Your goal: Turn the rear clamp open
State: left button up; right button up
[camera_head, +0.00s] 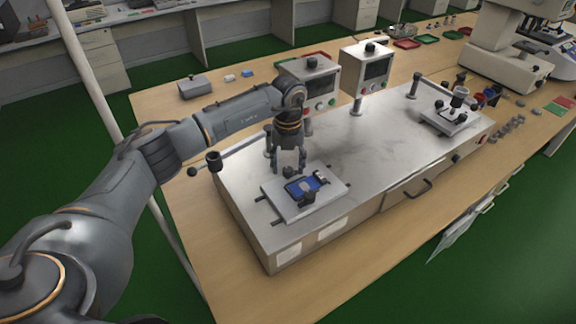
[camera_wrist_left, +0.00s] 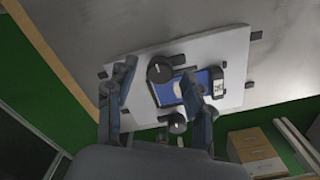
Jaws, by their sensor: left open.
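A white fixture plate (camera_head: 277,200) lies on the left part of the metal bench box and holds a blue device (camera_head: 297,189). Dark clamp parts stand at the device's near edge (camera_head: 307,199) and right edge (camera_head: 321,176). In the left wrist view the plate (camera_wrist_left: 221,42) and blue device (camera_wrist_left: 172,91) show with a round black knob (camera_wrist_left: 160,69) and a black clamp (camera_wrist_left: 217,83). My left gripper (camera_head: 290,170) is open, pointing down above the plate's rear side. The right gripper is not in view.
Two display boxes (camera_head: 313,88) (camera_head: 367,72) stand behind the metal box (camera_head: 385,145). A black-ended lever (camera_head: 214,161) juts out at its left end. A second fixture (camera_head: 447,119) stands at its right. The metal top between the fixtures is clear.

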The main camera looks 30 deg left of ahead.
aim_at(288, 170)
pick_arm(q)
notch_tip(288, 170, up, 12)
jog(key=shift+f, duration=0.25)
jog(key=shift+s+f, duration=0.1)
jog(key=shift+f, duration=0.05)
dwell(0.4)
